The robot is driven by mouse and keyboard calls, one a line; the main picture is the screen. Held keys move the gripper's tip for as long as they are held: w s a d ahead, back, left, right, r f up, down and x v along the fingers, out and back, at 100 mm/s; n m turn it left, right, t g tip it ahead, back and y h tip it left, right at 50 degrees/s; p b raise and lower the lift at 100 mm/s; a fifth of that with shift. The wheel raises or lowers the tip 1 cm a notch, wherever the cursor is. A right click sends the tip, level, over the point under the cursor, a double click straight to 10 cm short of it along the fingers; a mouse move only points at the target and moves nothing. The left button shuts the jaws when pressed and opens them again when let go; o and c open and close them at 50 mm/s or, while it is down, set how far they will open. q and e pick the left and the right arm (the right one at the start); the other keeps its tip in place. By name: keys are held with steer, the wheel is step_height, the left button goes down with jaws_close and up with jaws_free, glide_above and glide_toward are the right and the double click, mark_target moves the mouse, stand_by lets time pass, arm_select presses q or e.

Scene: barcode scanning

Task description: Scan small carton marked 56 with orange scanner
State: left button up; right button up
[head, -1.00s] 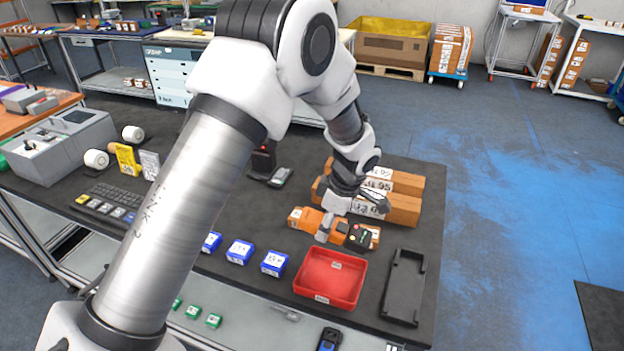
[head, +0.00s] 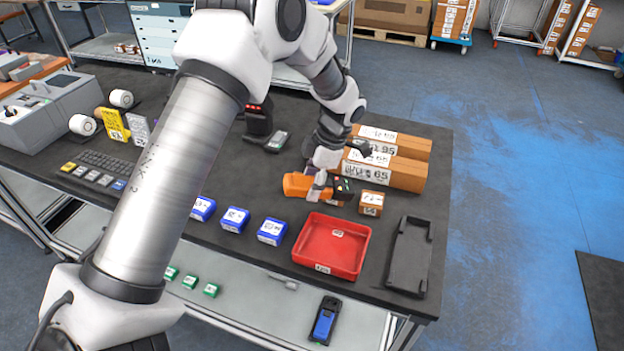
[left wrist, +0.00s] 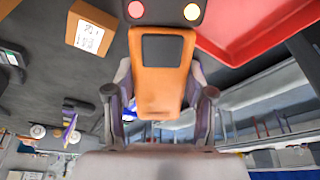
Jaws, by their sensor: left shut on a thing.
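The orange scanner (head: 302,186), with a dark head, is in my left gripper (head: 318,192), which is shut on it above the dark table. In the left wrist view the scanner's orange body (left wrist: 163,85) fills the space between the fingers. A small brown carton (head: 371,203) with a white label on top sits on the table just right of the scanner head, apart from it. Its number is too small to read surely. It also shows in the left wrist view (left wrist: 90,32). My right gripper is out of view.
A red tray (head: 318,270) and a black tray (head: 408,284) lie in front. Long cartons (head: 405,175) stand behind. Several blue boxes (head: 236,219) line the left side. A black scanner stand (head: 259,120) is farther back.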

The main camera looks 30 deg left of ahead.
mark_target(312, 182)
arm_select(q)
steer(key=shift+s, duration=0.1)
stand_by(0.3)
step_height(312, 182, up, 12)
steer(key=p, duration=0.8)
steer(key=shift+p, duration=0.3)
steer(key=shift+r, duration=0.1)
